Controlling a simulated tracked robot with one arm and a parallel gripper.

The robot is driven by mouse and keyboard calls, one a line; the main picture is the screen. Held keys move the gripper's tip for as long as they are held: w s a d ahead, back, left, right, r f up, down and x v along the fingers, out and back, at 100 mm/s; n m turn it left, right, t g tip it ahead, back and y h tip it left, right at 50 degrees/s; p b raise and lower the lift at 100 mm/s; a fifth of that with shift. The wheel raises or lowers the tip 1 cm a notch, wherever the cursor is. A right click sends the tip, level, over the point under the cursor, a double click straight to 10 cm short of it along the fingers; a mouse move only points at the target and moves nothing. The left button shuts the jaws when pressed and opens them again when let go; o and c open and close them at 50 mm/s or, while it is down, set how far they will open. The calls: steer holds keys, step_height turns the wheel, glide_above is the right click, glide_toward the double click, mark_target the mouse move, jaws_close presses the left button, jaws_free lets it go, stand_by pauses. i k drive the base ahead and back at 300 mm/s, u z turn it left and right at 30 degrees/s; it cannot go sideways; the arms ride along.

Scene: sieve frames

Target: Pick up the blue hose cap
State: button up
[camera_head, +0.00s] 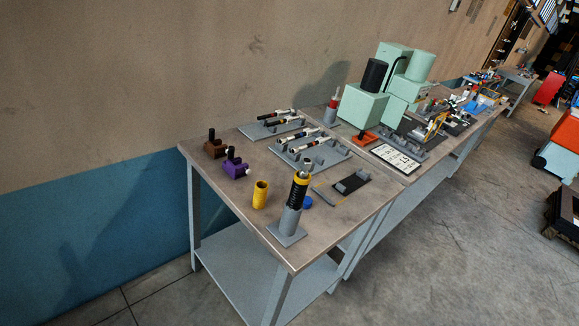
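A small round blue item, which looks like the blue hose cap (307,203), lies on the grey-brown tabletop near its front edge. It sits just right of a grey stand (288,226) that holds an upright black and yellow tool (298,190), which stands close beside it. The cap is small in the picture, so its shape is hard to tell. My gripper does not show in this view.
A yellow cylinder (260,195) stands left of the stand. Purple (235,169) and brown (215,149) pieces sit near the left edge. Grey trays (310,163) with tools lie behind. A green machine (362,108) stands further back. Open floor lies at right.

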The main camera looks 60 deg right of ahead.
mark_target(308, 201)
steer(key=z, duration=0.4)
steer(key=i, duration=1.1)
steer(key=z, duration=1.2)
steer(key=i, duration=0.6)
steer(key=z, duration=0.4)
